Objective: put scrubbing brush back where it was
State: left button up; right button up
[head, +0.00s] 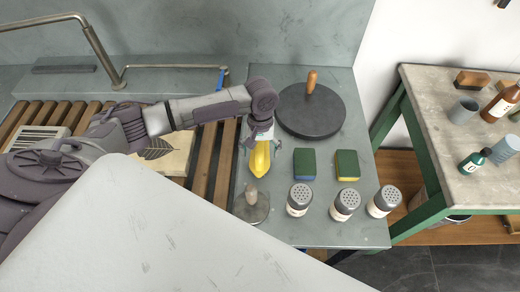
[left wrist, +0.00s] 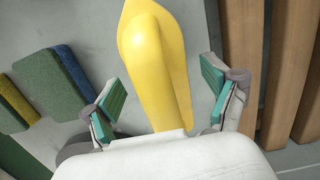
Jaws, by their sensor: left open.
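A brown wooden block with a darker underside, which looks like the scrubbing brush (head: 472,79), lies on the side table at the right. My left gripper (head: 259,140) is over the grey slab, far to the left of that block. In the left wrist view its teal-padded fingers (left wrist: 163,95) are spread apart. A smooth yellow object (head: 260,160) with a pointed end lies beneath the gripper; it also shows between the fingers in the left wrist view (left wrist: 158,60), with gaps on both sides. My right gripper is not in view.
Two sponges (head: 305,164), several shakers (head: 299,199), a glass-based knobbed tool (head: 251,205) and a round dark disc (head: 311,110) crowd the slab. Wooden slats (head: 209,160) lie left. The side table (head: 440,100) also holds bottles and cups.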

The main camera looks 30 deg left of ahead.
pick_arm(q)
jog(key=r, duration=0.4)
jog(key=w+r+b, duration=0.1)
jog(key=r, duration=0.7)
jog(key=shift+w+a+r+b, duration=0.1)
jog(key=shift+w+a+b, duration=0.1)
jog(key=shift+a+b, duration=0.15)
jog(key=shift+s, duration=0.1)
